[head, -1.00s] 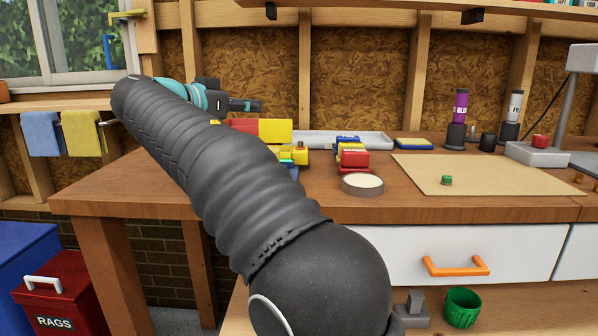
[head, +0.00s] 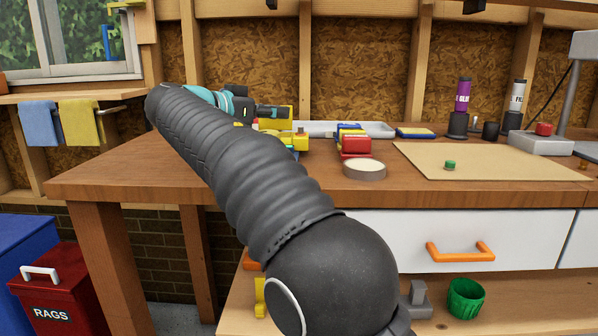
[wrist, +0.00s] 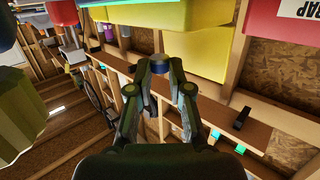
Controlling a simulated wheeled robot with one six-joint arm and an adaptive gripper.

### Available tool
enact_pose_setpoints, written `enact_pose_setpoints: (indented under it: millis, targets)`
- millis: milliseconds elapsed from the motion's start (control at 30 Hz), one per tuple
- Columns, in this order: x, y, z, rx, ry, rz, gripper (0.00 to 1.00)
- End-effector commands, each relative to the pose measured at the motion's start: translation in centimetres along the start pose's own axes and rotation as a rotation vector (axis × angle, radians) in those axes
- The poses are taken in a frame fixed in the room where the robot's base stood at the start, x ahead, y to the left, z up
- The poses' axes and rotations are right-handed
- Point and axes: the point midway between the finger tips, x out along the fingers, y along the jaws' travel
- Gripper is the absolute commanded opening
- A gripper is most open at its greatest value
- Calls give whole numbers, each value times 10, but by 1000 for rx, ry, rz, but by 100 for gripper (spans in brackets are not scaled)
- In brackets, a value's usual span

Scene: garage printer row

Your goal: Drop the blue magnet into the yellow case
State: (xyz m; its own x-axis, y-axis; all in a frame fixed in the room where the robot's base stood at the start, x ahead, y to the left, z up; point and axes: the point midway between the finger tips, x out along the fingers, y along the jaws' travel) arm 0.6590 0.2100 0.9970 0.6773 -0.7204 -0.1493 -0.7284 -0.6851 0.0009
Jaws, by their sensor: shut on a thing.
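My gripper (wrist: 158,88) is shut on a small dark-blue, grey-edged piece, the blue magnet (wrist: 157,69), held at its fingertips in the wrist view. In the head view my gripper (head: 282,111) is small and points right above the back left of the bench; the magnet cannot be made out there. Just below it is a yellow block-like thing (head: 277,125), with another yellow piece (head: 284,138) in front, partly hidden by my arm. Large yellow boxes (wrist: 195,52) also show in the wrist view. I cannot tell which of these is the yellow case.
A red container (head: 356,146) with yellow and blue ones behind it and a round tin (head: 364,169) stand right of my arm. A grey tray (head: 375,129) lies behind. A tan mat (head: 500,162) with a small green piece (head: 450,164) is mostly clear.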

Motion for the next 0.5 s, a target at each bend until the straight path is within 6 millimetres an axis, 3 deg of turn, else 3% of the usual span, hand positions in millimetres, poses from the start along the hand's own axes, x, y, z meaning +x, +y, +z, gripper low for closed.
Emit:
enact_pose_setpoints:
  millis: [267, 300, 400, 500]
  targets:
    - [0, 0, 2, 1, 0, -1, 0]
    - [0, 0, 2, 1, 0, -1, 24]
    - [0, 0, 2, 1, 0, -1, 48]
    - [0, 0, 2, 0, 0, -1, 48]
